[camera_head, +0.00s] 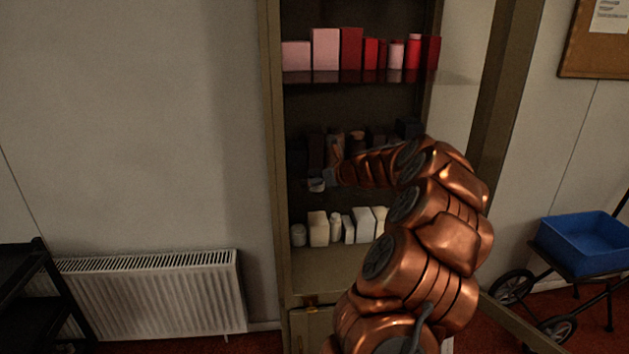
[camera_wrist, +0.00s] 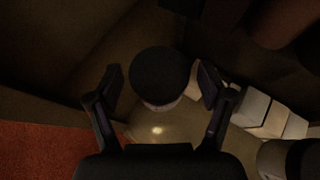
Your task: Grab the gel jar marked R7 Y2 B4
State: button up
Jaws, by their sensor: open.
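A small jar with a round black lid and a pale body (camera_wrist: 160,78) is between the spread fingers of my gripper (camera_wrist: 158,84) in the wrist view. Gaps show on both sides of the lid. In the head view my gripper (camera_head: 328,178) is at the left front of the cabinet's middle level, beside a small pale jar (camera_head: 316,186), which seems to be the same one. What this jar rests on is unclear. No R7 Y2 B4 marking is readable on any jar.
The open cabinet (camera_head: 273,150) has red and pink items (camera_head: 326,50) on top, dark items (camera_head: 314,150) in the middle and white boxes and jars (camera_head: 318,229) below. Pale boxes (camera_wrist: 252,107) also show in the wrist view. A radiator (camera_head: 150,295) stands left; a blue crate (camera_head: 585,245) right.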

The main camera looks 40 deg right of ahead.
jog(key=shift+w, duration=0.15)
jog(key=shift+c, duration=0.4)
jog(key=c, duration=1.2)
jog(key=shift+r, duration=0.1)
